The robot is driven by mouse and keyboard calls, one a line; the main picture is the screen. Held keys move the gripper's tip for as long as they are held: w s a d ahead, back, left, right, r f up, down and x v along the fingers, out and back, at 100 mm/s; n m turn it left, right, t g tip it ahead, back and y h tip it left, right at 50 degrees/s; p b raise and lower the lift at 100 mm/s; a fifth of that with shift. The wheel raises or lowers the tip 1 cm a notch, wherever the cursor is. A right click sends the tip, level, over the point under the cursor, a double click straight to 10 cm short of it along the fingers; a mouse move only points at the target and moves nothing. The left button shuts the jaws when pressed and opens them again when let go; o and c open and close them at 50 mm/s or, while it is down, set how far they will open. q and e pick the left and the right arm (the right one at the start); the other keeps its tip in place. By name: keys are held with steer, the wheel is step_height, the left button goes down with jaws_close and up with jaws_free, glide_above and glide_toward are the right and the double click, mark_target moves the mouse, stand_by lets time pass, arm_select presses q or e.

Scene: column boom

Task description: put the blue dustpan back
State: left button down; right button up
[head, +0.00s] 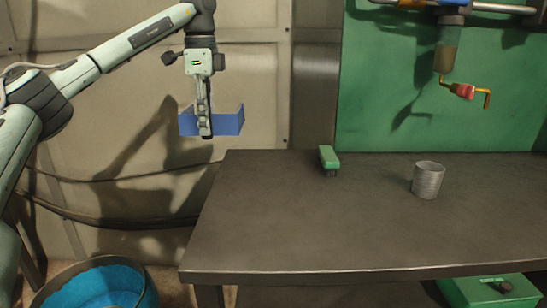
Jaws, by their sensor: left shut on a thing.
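The blue dustpan (229,124) hangs in the air in the head view, left of the table and above the height of its top. My left gripper (206,133) points down and is shut on the dustpan, with its fingers in front of the dustpan's middle. The dustpan touches neither the table nor the wall as far as I can see. Part of it is hidden behind the fingers. My right gripper is not in view.
A dark table (310,220) carries a green-topped brush (329,159) and a ribbed grey cup (428,181). A blue bucket (100,287) stands at lower left. A green box (490,291) sits under the table. Pipework with a red-handled valve (463,91) hangs before the green panel (380,110).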

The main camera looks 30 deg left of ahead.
arm_select(q)
steer(key=w+d+f, duration=0.4)
steer(key=w+d, duration=0.1)
steer(key=w+d+f, duration=0.2)
steer(key=d, duration=0.1)
steer(key=shift+w+d+f, duration=0.35)
steer(key=shift+f, duration=2.1)
steer(key=c, duration=1.2)
jaws_free()
step_height(320, 180, up, 12)
steer(key=shift+r, duration=0.15)
